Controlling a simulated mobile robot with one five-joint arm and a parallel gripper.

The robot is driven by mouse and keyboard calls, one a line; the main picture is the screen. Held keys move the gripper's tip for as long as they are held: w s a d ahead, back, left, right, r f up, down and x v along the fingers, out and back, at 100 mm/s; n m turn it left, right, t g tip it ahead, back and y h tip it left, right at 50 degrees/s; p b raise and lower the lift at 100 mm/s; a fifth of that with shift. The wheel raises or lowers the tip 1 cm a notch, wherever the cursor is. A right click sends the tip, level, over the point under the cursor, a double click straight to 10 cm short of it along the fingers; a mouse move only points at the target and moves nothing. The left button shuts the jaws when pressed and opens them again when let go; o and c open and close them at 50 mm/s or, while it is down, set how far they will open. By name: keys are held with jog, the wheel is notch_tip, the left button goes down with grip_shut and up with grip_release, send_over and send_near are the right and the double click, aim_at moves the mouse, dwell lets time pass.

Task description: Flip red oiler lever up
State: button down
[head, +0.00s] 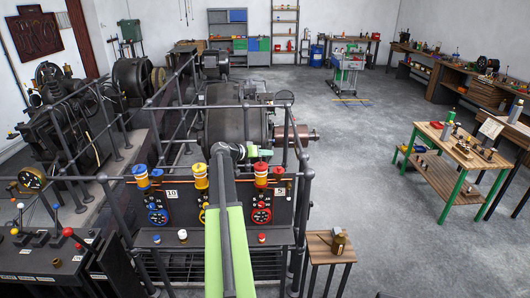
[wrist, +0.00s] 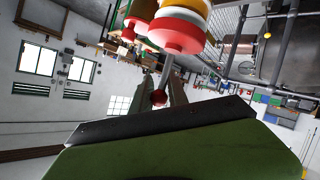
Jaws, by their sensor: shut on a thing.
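The red oiler (head: 261,173) stands on the dark control panel in the head view, with a red cap and a pale band. In the wrist view the red oiler (wrist: 176,36) appears upside down at the top, with red, white and yellow bands. A thin grey lever (wrist: 166,72) runs from it to a small dark red knob (wrist: 159,97). My gripper (wrist: 162,92) is shut on this knob, one dark finger on each side. In the head view my arm reaches over the panel and its end lies close above the red oiler; the fingertips cannot be made out there.
Grey railings (head: 305,180) surround the panel and dynamo (head: 235,118). A small wooden stand (head: 330,246) is at right; open floor lies beyond.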

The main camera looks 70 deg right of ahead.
dwell(0.3)
jog(key=c, duration=1.3)
grip_release()
jog(key=shift+c, duration=0.2)
jog(key=p+v, duration=0.7)
jog(key=v, duration=1)
jog(key=shift+w, duration=0.2)
jog(key=shift+r, duration=0.1)
